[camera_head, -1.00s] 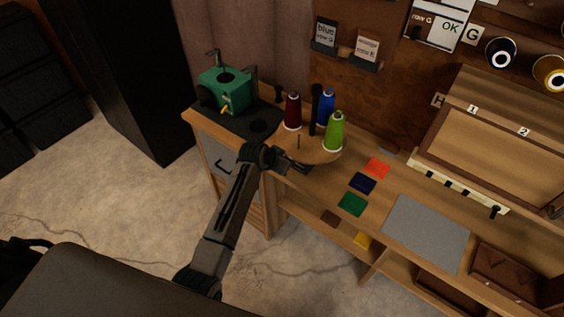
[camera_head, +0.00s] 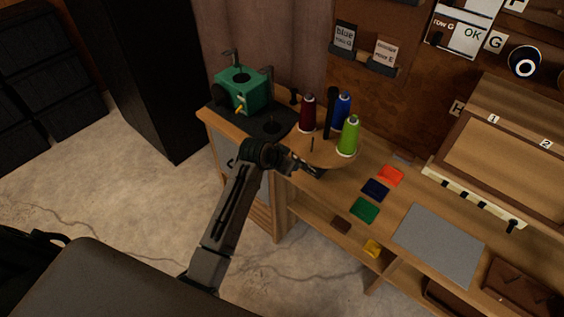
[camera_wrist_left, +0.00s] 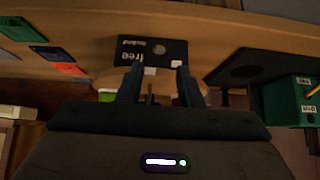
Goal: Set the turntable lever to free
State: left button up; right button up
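The wooden turntable (camera_head: 325,153) carries a dark red spool (camera_head: 307,112), a blue spool (camera_head: 341,106) and a green spool (camera_head: 348,136). In the left wrist view a black plate (camera_wrist_left: 128,52) bears the words "free" and, apparently, "locked", upside down. A small pale piece (camera_wrist_left: 150,71) shows at its edge; I cannot tell if it is the lever. My left gripper (camera_head: 306,167) is at the turntable's near edge. In the left wrist view its fingers (camera_wrist_left: 158,84) are apart, with a thin dark post seen between them; contact is unclear. My right gripper is not in view.
A green machine (camera_head: 242,91) on a black base stands left of the turntable. Coloured cards (camera_head: 376,189) and a grey mat (camera_head: 438,244) lie on the bench to the right. A tall black cabinet (camera_head: 130,75) stands at left. The floor in front is open.

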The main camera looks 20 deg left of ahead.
pick_arm(q)
jog(key=v, duration=0.4)
jog(key=shift+s+a+r+b, duration=0.1)
jog(key=shift+s+r+b, duration=0.1)
jog(key=shift+r+b, duration=0.15)
jog(key=s+a+f+n+g+y, duration=0.15)
jog(key=s+f, duration=0.35)
jog(key=f, duration=0.7)
jog(key=s+a+f+n+g+b, duration=0.15)
jog(key=s+f, duration=0.45)
jog(key=f, duration=0.7)
jog(key=s+a+f+y, duration=0.1)
jog(key=s+a+f, duration=0.3)
jog(key=f, duration=0.8)
jog(key=s+a+f+g, duration=0.1)
jog(key=s+f, duration=0.5)
jog(key=s, duration=0.6)
jog(key=s+f+g, duration=0.1)
jog(key=s+f, duration=0.5)
jog(key=s, duration=0.6)
jog(key=s+a+f+g, duration=0.1)
jog(key=s+f, duration=0.5)
jog(key=s, duration=0.7)
jog(key=shift+a+f+n+y, duration=0.3)
jog(key=shift+a+y, duration=0.05)
jog(key=shift+y, duration=0.1)
